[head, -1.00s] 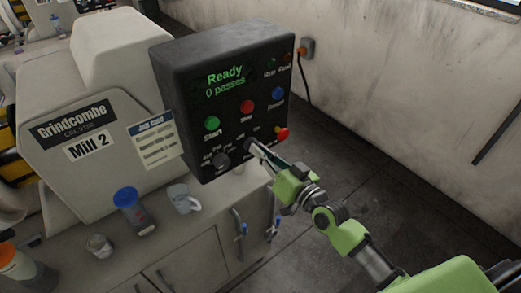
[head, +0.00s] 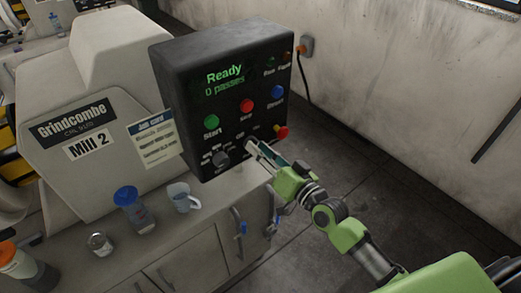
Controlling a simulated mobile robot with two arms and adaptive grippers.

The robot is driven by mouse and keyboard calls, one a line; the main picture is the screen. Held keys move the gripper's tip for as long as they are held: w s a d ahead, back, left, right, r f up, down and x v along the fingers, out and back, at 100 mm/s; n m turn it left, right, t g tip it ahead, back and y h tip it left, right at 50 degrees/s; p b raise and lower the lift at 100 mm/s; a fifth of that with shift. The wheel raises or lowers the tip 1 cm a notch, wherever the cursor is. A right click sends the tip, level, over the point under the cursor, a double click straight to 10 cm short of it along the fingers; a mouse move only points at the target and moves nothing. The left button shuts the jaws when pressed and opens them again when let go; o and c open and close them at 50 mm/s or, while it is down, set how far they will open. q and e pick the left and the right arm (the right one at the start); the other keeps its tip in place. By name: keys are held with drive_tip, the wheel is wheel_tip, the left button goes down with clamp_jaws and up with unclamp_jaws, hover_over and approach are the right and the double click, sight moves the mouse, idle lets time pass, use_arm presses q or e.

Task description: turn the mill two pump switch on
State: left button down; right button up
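The mill two control box (head: 190,75) is a dark panel fixed beside the mill body (head: 70,110), which is labelled Mill 2. Its display (head: 224,80) reads Ready, 0 passes. Small off and on style labels are on the lower middle of the panel, too small to read surely. My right gripper (head: 252,149) has its fingertips at the panel's lower middle, just below those labels. It covers the spot where a switch may sit, so I cannot see the switch's position or whether the fingers touch it. The finger gap is not clear. My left gripper is out of view.
On the panel are a green start button (head: 211,122), red button (head: 246,106), blue button (head: 277,92), black knob (head: 221,160) and red knob (head: 281,132). Open floor lies right.

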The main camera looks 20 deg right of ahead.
drive_tip(key=v, duration=1.2)
idle(0.6)
drive_tip(key=s+d+f+n+g+h+b, duration=0.1)
drive_tip(key=s+d+f+g+h+b, duration=0.2)
drive_tip(key=f, duration=1.6)
drive_tip(key=s+d+f+g+h, duration=0.2)
drive_tip(key=s+d+f+g, duration=0.25)
drive_tip(key=f, duration=1.45)
drive_tip(key=s+a+f+n+g+b, duration=0.1)
drive_tip(key=s+f+g, duration=0.2)
drive_tip(key=s+f, duration=1.05)
drive_tip(key=s+a+f+n+g+b, duration=0.1)
drive_tip(key=s+a+f+g, duration=0.1)
drive_tip(key=s+f, duration=0.4)
drive_tip(key=s+a+f+n+g+h, duration=0.1)
drive_tip(key=s+a+f+g, duration=0.1)
drive_tip(key=s+f, duration=0.4)
drive_tip(key=s+g, duration=0.1)
drive_tip(key=s, duration=0.4)
drive_tip(key=shift+s+a+n+b, duration=0.35)
drive_tip(key=shift+s+a+n, duration=0.05)
